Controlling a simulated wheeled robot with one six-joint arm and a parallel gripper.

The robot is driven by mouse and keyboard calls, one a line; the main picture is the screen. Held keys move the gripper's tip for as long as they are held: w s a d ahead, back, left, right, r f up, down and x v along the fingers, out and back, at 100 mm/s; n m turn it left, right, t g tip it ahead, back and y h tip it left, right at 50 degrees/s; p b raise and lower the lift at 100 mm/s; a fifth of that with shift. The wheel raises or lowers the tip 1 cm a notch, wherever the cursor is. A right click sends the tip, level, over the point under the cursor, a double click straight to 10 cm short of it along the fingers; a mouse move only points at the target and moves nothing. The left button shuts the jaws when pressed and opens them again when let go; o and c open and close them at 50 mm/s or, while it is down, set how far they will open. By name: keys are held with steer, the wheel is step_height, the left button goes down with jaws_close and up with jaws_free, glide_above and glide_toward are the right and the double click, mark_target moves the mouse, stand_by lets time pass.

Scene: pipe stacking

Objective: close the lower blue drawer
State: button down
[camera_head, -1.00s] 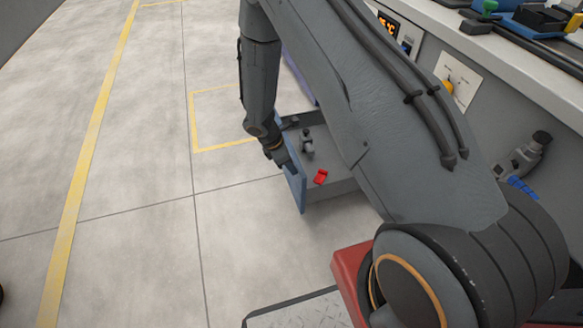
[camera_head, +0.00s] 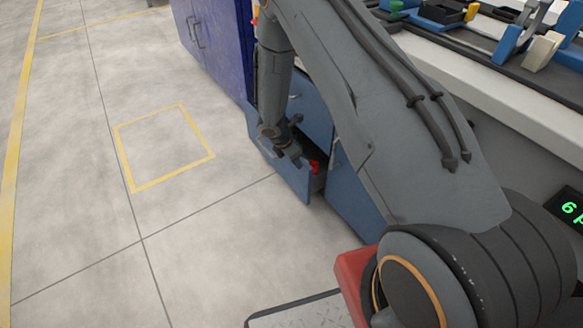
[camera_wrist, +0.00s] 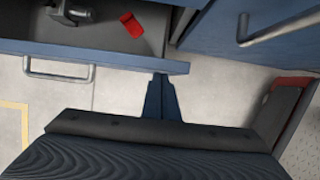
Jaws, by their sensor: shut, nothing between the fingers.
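The lower blue drawer (camera_head: 292,180) is partly open, its front panel standing out from the cabinet in the head view. In the wrist view its blue front (camera_wrist: 110,58) runs across the top, with a metal bar handle (camera_wrist: 60,70) at left. Inside lie a red piece (camera_wrist: 131,25) and a grey fitting (camera_wrist: 75,12). My gripper (camera_wrist: 161,80) is shut and empty. Its fingertips are at the outer face of the drawer front, right of the handle, seemingly touching it. In the head view my gripper (camera_head: 290,154) is by the drawer's top edge, partly hiding the inside.
A blue cabinet door (camera_head: 352,190) stands right of the drawer, its bar handle (camera_wrist: 280,28) showing in the wrist view. A dark blue cabinet (camera_head: 215,45) stands behind. A workbench (camera_head: 500,100) with tools runs along the right. The floor (camera_head: 90,220) at left is clear.

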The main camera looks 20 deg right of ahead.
steer(key=shift+w+d, duration=0.25)
steer(key=shift+d, duration=0.55)
steer(key=shift+w+d, duration=0.25)
steer(key=shift+d, duration=0.5)
steer(key=shift+w+d, duration=0.25)
steer(key=shift+d, duration=0.55)
steer(key=s+a+r+p, duration=0.2)
steer(key=a+r+p, duration=0.1)
steer(key=a+r, duration=0.5)
steer(key=w+a+f+t+h+b, duration=0.2)
steer(key=a+f+h+b, duration=0.35)
steer(key=b, duration=0.95)
steer(key=shift+h, duration=0.85)
steer(key=w+d+f+b, duration=0.1)
steer(key=d, duration=0.2)
steer(key=w+d+f+b, duration=0.1)
steer(key=d+b, duration=0.1)
steer(key=d, duration=0.1)
steer(key=w+d+f+b, duration=0.1)
steer(key=w+d+b, duration=0.1)
steer(key=d, duration=0.2)
steer(key=shift+f, duration=0.15)
steer(key=shift+w+d+b, duration=0.1)
steer(key=shift+d+b, duration=0.2)
steer(key=shift+d, duration=0.1)
